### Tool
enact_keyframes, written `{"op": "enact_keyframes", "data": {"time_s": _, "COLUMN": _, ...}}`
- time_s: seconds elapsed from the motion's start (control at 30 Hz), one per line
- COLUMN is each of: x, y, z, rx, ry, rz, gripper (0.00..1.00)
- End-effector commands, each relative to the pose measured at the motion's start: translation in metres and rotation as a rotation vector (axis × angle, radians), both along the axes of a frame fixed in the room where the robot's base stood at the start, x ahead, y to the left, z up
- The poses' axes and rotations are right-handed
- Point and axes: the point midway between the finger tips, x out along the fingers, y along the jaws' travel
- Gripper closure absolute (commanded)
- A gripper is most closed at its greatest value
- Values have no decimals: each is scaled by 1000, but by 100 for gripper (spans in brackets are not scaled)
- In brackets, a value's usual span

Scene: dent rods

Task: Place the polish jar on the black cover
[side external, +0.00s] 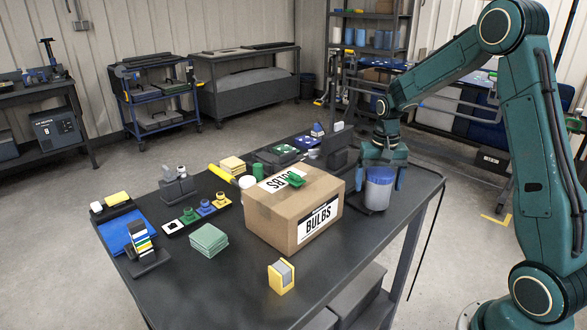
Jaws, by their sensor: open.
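A jar with a blue upper part and a pale grey lower part (378,194), apparently the polish jar, stands upright at the table's right side. My gripper (381,182) is above it, pointing down, with its teal fingers apart on either side of the jar. Whether the fingers touch it cannot be told.
A cardboard box marked BULBS (270,216) stands just left of the jar. A yellow and grey block (281,277) is near the front. Green pads (208,239), a tray of coloured pieces (197,213) and a blue tray (122,232) lie left. The table's front right is clear.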

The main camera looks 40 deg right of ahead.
Motion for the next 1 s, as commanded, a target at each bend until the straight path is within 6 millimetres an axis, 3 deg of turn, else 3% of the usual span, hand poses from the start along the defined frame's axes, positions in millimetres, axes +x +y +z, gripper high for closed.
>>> {"op": "enact_keyframes", "data": {"time_s": 0.27, "x": 1, "y": 0, "z": 23, "rx": -1, "ry": -4, "rz": 0, "gripper": 13}}
{"op": "enact_keyframes", "data": {"time_s": 0.8, "x": 1, "y": 0, "z": 105, "rx": -1, "ry": -3, "rz": 0, "gripper": 13}}
{"op": "enact_keyframes", "data": {"time_s": 1.0, "x": 0, "y": 0, "z": 119, "rx": -1, "ry": -2, "rz": 0, "gripper": 13}}
